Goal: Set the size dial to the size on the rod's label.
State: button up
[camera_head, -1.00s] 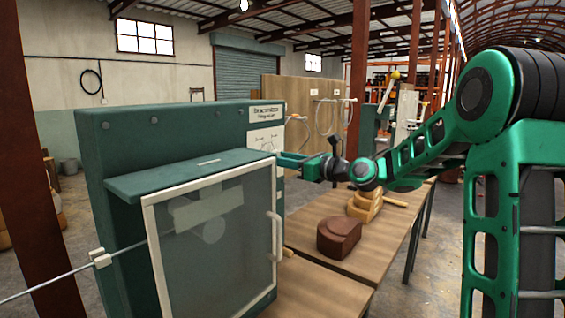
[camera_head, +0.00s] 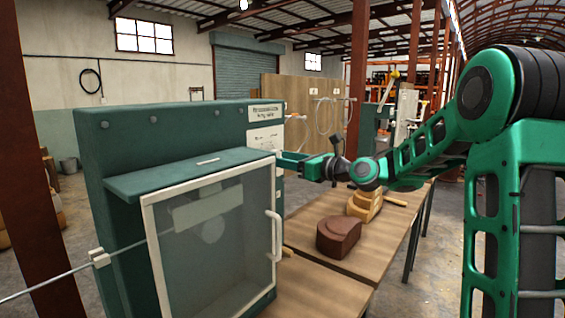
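A metal rod (camera_head: 45,284) enters from the lower left and passes through a pale guide (camera_head: 99,257) into the green machine (camera_head: 110,200). A small white tag-like block sits on it there; no size can be read. My gripper (camera_head: 277,158) reaches from the right to the machine's right-hand face, just below a white panel (camera_head: 265,137). Its fingertips are small and lie against the machine's edge, so I cannot tell whether they are open or what they touch. The size dial cannot be made out from here. The plate (camera_head: 265,112) above has writing too blurred to read.
The machine's clear-windowed door (camera_head: 215,245) with a white handle (camera_head: 275,236) is closed in front. A wooden bench (camera_head: 310,292) to the right holds a brown block (camera_head: 338,237) and lighter wooden pieces (camera_head: 364,205). An orange-brown post (camera_head: 45,150) stands at left.

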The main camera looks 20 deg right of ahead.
jog(key=v, duration=1)
jog(key=shift+d, duration=0.2)
jog(key=shift+s+f, duration=0.1)
